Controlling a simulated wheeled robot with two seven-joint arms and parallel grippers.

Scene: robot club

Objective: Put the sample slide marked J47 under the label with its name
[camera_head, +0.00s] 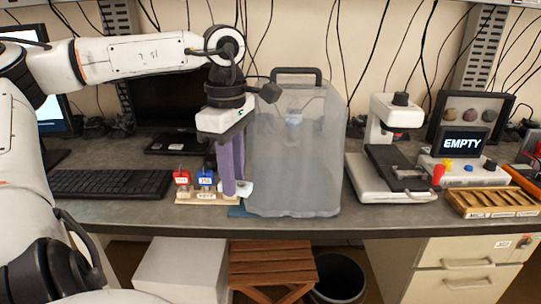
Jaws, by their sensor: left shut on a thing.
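My left gripper (236,187) points down beside the wooden stand, in front of the left side of the clear jug. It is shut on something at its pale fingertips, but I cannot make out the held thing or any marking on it. A red slide holder (181,178) and a blue one (205,178) stand upright in the small wooden stand (195,198), just left of the gripper. Their markings are too small to read. A wooden tray (495,213) with several small labels on its front edge sits at the far right. My right gripper is not in view.
A large translucent jug (293,150) stands close right of the gripper. A keyboard (110,183) lies left. The desk front between jug and microscope (365,216) is mostly clear.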

